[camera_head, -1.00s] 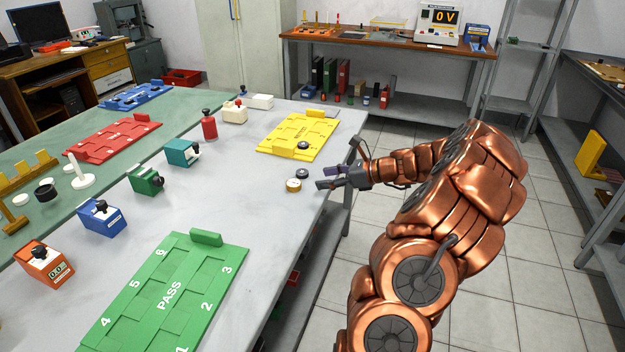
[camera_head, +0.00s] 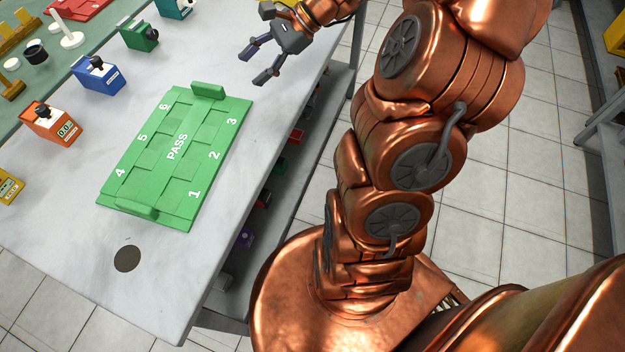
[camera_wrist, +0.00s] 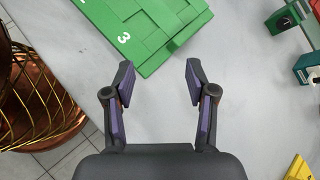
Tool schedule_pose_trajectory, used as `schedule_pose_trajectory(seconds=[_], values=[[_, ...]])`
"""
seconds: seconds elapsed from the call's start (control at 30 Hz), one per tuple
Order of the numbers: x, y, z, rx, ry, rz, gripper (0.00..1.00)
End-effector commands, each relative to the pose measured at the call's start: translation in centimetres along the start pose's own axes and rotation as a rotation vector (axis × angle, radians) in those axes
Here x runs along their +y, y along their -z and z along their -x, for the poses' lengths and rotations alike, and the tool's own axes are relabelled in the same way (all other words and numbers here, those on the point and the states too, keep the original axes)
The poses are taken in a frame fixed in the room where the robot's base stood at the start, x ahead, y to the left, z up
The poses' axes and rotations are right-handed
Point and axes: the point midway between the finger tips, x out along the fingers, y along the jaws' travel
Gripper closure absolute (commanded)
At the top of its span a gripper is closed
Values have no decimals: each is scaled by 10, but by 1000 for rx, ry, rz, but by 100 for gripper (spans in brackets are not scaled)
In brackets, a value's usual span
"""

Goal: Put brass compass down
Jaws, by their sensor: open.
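My gripper (camera_head: 254,66) is open over the grey table top (camera_head: 305,92), beyond the far right end of the green PASS board (camera_head: 178,143). In the wrist view my gripper (camera_wrist: 159,72) has its two purple-lined fingers spread, with nothing between them but bare table. The corner of the green board marked 3 (camera_wrist: 125,38) lies just ahead of the fingertips. No brass compass shows in either view now. All slots of the PASS board that I see look empty.
Blue (camera_head: 98,75), orange (camera_head: 52,122) and green (camera_head: 138,35) boxes with black knobs stand left of the board. A dark disc (camera_head: 127,259) lies flat near the table's front. Bare table surrounds the board, and the floor drops away on the right.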

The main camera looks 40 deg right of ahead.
Motion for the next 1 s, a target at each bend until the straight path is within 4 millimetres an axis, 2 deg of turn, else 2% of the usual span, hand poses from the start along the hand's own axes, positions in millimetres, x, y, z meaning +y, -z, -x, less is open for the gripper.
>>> schedule_pose_trajectory(seconds=[0.03, 0.2, 0.4, 0.57, 0.7, 0.9, 1.0], values=[[15, -20, -12, 13, -64, 82, 44], [73, -65, -40, 58, -279, 356, 44], [147, -93, -50, 101, -524, 661, 44], [203, -100, -42, 128, -713, 890, 44], [246, -97, -26, 145, -875, 1070, 44], [286, -86, -2, 157, -1044, 1245, 44], [294, -82, 5, 162, -1086, 1289, 44]])
